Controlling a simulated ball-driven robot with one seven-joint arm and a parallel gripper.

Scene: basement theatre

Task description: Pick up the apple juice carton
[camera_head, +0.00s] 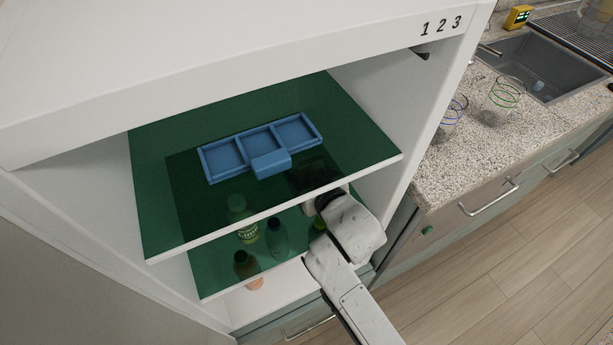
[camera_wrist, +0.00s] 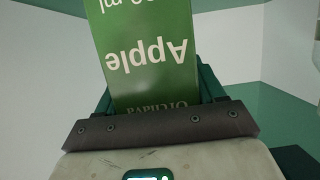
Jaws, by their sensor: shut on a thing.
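The apple juice carton (camera_wrist: 150,55) is green with white lettering that reads "Apple" upside down in the wrist view. It stands between the two dark green fingers of my gripper (camera_wrist: 155,90), which is shut on it. The carton's far end runs out of the top of that view. In the head view my arm reaches into the white cabinet below the upper green glass shelf. There my gripper is mostly hidden by the shelf and my arm, and I cannot clearly make out the carton.
A blue divided tray (camera_head: 205,167) lies on the upper shelf (camera_head: 155,225). Several bottles stand below, seen through the glass, including a dark one (camera_head: 277,238) left of my arm. The cabinet's right wall (camera_head: 425,110) is close to my arm. A granite counter (camera_head: 450,165) with glasses stands right.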

